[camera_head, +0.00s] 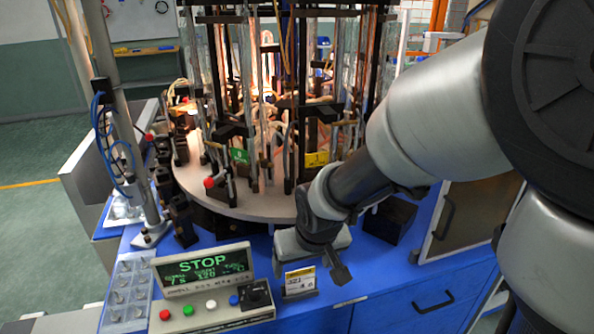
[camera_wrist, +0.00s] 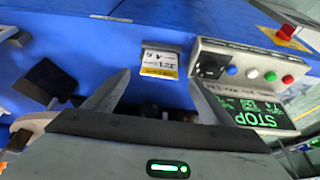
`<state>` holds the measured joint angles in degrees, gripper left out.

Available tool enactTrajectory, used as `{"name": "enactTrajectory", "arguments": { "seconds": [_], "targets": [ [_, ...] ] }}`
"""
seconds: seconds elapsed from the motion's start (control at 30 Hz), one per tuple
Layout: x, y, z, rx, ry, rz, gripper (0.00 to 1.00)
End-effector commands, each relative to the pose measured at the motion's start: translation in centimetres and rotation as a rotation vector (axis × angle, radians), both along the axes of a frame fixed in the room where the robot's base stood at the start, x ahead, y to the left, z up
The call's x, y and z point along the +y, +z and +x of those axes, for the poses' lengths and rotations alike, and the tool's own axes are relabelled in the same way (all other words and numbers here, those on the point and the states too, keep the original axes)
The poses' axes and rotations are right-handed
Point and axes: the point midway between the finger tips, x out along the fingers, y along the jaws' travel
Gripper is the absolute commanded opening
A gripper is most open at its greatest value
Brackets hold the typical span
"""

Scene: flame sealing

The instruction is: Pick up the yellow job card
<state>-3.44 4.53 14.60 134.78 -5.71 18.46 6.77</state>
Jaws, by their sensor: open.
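The job card (camera_head: 300,279) is white with a yellow strip along its top edge. It stands upright in a small dark holder on the blue bench, right of the control box. In the wrist view the card (camera_wrist: 159,63) appears upside down, framed between the two fingertips. My gripper (camera_head: 322,268) is open and empty, close above and right of the card in the head view. Its fingers (camera_wrist: 160,72) show to the left and right of the card in the wrist view. I cannot tell how far they are from it.
The control box (camera_head: 205,290) with a green STOP display and buttons stands left of the card. A tray of small parts (camera_head: 128,290) is further left. The round machine table (camera_head: 235,205) with glass tubes stands behind. A black block (camera_head: 392,220) sits to the right.

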Motion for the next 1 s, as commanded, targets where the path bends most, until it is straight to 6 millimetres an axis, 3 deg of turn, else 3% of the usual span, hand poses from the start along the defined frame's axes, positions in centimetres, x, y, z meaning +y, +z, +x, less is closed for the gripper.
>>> {"name": "enactTrajectory", "arguments": {
  "seconds": [0.2,0.5,0.8,1.0],
  "targets": [
    [0.2,-1.5,0.5,0.000,0.001,0.001,0.77],
    [0.5,-5.4,2.1,0.001,0.001,0.000,0.77],
    [0.5,-5.7,2.3,-0.001,-0.001,0.001,0.77],
    [0.5,-5.7,2.3,-0.001,-0.001,0.001,0.45]
  ]
}}
